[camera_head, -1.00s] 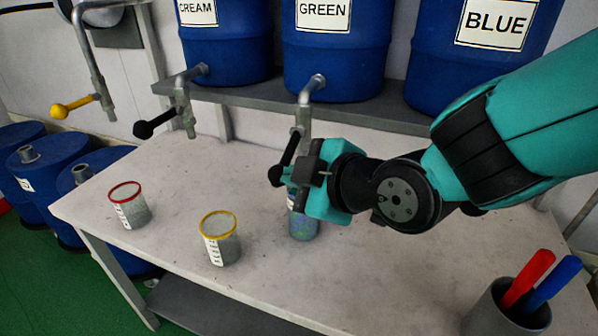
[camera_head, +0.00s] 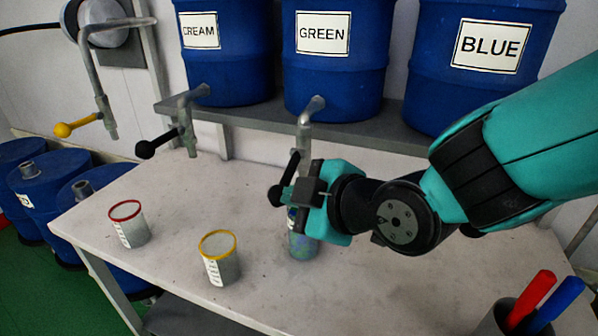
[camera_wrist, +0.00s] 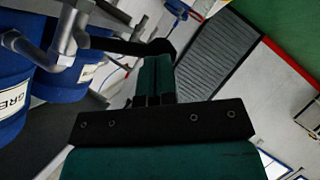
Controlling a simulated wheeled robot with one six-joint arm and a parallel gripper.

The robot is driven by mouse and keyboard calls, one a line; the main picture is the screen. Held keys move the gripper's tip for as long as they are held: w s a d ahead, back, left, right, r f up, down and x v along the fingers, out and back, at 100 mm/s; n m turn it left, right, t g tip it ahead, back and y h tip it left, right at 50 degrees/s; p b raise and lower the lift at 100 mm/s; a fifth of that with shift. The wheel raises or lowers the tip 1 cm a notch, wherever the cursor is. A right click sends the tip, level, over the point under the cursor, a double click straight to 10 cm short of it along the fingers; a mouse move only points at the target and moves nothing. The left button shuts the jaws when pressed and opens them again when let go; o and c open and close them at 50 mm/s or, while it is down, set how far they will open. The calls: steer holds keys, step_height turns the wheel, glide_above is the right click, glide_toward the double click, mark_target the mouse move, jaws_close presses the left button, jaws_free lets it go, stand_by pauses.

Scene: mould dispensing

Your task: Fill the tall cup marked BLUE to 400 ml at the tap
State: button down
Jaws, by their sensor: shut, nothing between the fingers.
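A tall cup (camera_head: 303,246) with a bluish speckled lower part stands on the table below the GREEN drum's tap (camera_head: 305,128). My gripper hides its upper part, so I cannot read its mark or fill level. My gripper (camera_head: 306,190) is shut and empty, in front of the cup and close beside the tap's black lever (camera_head: 290,172). I cannot tell whether they touch. In the wrist view my gripper's teal fingers (camera_wrist: 155,80) are together, with the lever (camera_wrist: 115,45) just beyond them. The BLUE drum (camera_head: 475,75) stands at right; its tap is not visible.
A red-rimmed cup (camera_head: 131,228) and a yellow-rimmed cup (camera_head: 220,262) stand on the table (camera_head: 165,275) at left. The CREAM drum's tap (camera_head: 185,125) and a yellow-handled tap (camera_head: 102,100) hang above. A pen holder (camera_head: 500,322) stands front right. The front middle is clear.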

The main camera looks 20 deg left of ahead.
steer(key=shift+r, duration=0.1)
steer(key=shift+r+p, duration=0.45)
steer(key=shift+r, duration=0.35)
steer(key=b+v, duration=0.2)
steer(key=v, duration=1.5)
steer(key=shift+d, duration=0.15)
steer(key=shift+r, duration=0.1)
steer(key=s+d+m+g+h+p, duration=0.2)
steer(key=d+m+g+h+p, duration=0.1)
steer(key=d+m, duration=0.3)
steer(key=s+d+m+g+h+p, duration=0.3)
steer(key=d+m+h+p, duration=0.1)
steer(key=m, duration=0.4)
steer(key=d+p, duration=0.1)
steer(key=d, duration=0.1)
steer(key=shift+d+f+m, duration=0.3)
steer(key=shift+f, duration=0.05)
